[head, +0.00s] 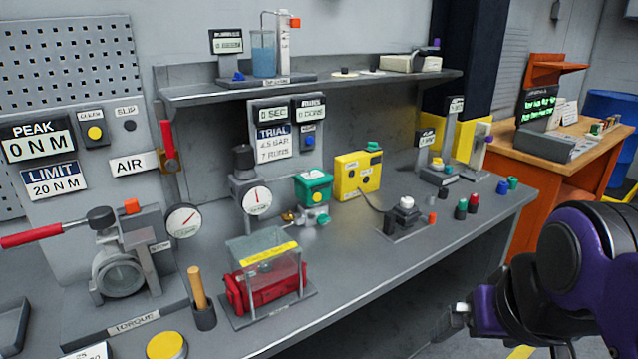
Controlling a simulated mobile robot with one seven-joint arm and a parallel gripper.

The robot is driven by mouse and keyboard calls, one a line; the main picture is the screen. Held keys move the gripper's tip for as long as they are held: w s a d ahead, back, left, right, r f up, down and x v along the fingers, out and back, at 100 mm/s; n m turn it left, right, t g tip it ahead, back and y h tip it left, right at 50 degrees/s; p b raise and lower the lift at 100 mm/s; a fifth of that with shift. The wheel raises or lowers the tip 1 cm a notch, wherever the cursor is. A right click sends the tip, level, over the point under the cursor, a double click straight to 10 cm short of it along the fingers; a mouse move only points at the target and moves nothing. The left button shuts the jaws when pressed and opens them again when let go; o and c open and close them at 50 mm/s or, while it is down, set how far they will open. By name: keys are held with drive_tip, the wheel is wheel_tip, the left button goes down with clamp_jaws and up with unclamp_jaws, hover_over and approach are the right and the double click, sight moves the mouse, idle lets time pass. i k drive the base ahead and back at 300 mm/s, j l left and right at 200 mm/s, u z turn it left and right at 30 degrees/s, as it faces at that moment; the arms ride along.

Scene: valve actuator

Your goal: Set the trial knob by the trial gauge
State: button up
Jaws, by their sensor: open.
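A grey regulator with a black knob (243,158) on top stands on the bench, below the TRIAL sign (273,143). I take this as the trial knob. A round white gauge (257,201) with a dark needle is on the regulator's front, just below the knob; its scale is too small to read. The sign gives a BAR figure that is hard to read, and 7 RUNS. My gripper (452,326) is at the lower right, in front of the bench edge, well away from the knob. It is open, with nothing seen between its fingers.
A clear guard box (262,252) over a red part stands in front of the regulator. A green-topped unit (314,188) and a yellow box (357,174) stand to its right. A second gauge (183,220) and red-handled lever (168,145) are left. A shelf (330,85) overhangs behind.

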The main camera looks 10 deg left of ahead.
sight(243, 154)
drive_tip(key=u, duration=1.05)
drive_tip(key=l, duration=0.25)
